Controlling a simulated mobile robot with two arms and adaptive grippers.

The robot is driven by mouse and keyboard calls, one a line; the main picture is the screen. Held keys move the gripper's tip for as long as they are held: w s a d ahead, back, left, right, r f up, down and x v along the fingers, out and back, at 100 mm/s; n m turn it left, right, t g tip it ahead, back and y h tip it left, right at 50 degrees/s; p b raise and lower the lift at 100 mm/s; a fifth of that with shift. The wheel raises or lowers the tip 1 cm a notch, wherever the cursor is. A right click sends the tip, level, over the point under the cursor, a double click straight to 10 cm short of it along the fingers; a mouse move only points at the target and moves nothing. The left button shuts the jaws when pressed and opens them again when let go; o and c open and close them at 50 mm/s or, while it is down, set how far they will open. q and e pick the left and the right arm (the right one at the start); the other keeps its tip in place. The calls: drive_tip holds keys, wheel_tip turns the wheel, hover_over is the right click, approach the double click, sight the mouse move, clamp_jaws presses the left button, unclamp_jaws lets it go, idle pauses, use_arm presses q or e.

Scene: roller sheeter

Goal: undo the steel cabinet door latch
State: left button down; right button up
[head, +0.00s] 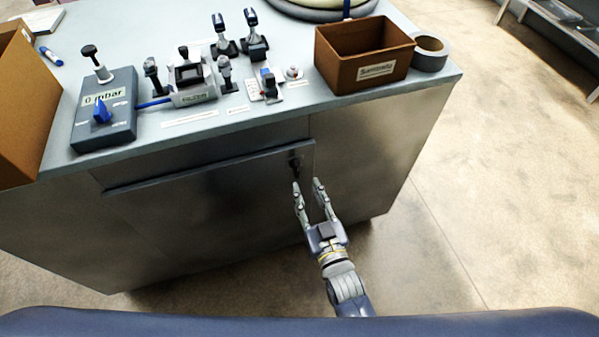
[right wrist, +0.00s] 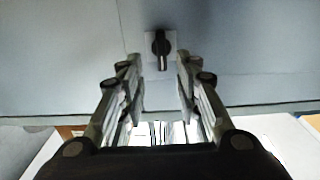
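The steel cabinet door (head: 215,190) is the front panel under the worktop, and it looks shut. Its latch (head: 294,166) is a small dark knob near the door's upper right corner. In the right wrist view the latch (right wrist: 162,48) is a black turn handle on a light square plate, its grip lying along the picture's vertical. My right gripper (head: 309,184) is open and empty, its fingertips just in front of and below the latch. In the right wrist view the fingers (right wrist: 157,65) stand either side of the latch's line, apparently short of it. My left gripper is not in view.
On the worktop (head: 190,130) stand a control box with a blue knob (head: 101,112), several levers and switches, a brown bin (head: 362,65) and a tape roll (head: 431,52). A brown box (head: 25,100) is at the left edge. Floor right of the cabinet is clear.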

sight(298, 171)
drive_tip(key=x, duration=0.5)
drive_tip(key=shift+w+a, duration=0.25)
drive_tip(key=shift+w, duration=0.1)
drive_tip(key=shift+w+a, duration=0.2)
drive_tip(key=shift+w, duration=0.3)
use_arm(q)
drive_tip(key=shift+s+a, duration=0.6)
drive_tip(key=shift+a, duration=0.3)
use_arm(e)
drive_tip(key=c, duration=0.7)
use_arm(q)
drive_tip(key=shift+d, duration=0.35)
use_arm(e)
clamp_jaws()
